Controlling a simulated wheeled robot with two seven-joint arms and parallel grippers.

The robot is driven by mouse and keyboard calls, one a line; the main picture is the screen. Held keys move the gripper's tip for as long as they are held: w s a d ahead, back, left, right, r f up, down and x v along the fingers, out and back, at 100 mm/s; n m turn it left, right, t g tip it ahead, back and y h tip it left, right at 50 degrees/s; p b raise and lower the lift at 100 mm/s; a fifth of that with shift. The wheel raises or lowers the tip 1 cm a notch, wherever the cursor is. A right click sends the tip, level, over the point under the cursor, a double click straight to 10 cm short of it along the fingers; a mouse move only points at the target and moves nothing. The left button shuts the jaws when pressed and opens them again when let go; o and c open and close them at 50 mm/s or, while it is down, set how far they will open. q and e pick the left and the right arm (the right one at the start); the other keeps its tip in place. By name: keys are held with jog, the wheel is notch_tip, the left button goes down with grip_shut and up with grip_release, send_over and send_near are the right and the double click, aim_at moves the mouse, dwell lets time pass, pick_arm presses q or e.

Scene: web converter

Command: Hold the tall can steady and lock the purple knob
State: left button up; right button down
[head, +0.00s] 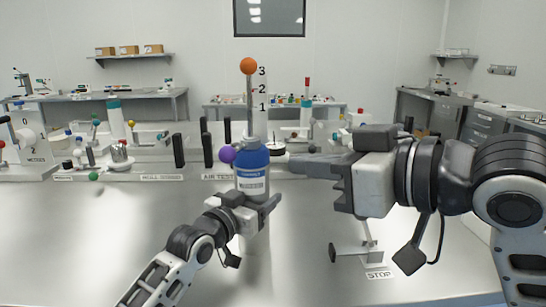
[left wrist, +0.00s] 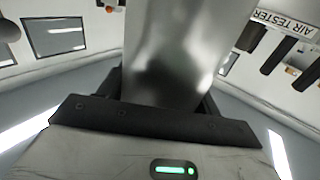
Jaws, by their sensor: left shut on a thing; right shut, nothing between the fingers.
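The tall can (head: 253,172) is a blue bottle-like can with a white label, standing upright at the middle of the table. A grey rod with an orange ball rises behind or above its top; I cannot tell if they join. The purple knob (head: 227,154) is at the left of the can's top. My left gripper (head: 250,205) is shut on the lower part of the can. In the left wrist view a shiny grey cylinder (left wrist: 172,55) stands between its fingers. My right gripper (head: 305,168) is shut and empty, to the right of the can, apart from it.
A grey stand (head: 356,240) by a STOP label (head: 379,275) is at front right, below my right arm. The front left of the table (head: 90,230) is clear.

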pick_arm(q)
jog(key=shift+f+y+p, duration=0.3)
jog(key=shift+f, duration=0.1)
jog(key=o, duration=1.6)
jog(key=shift+r, duration=0.25)
jog(key=v, duration=1.2)
jog(key=shift+a+f, duration=0.1)
jog(key=shift+a, duration=0.05)
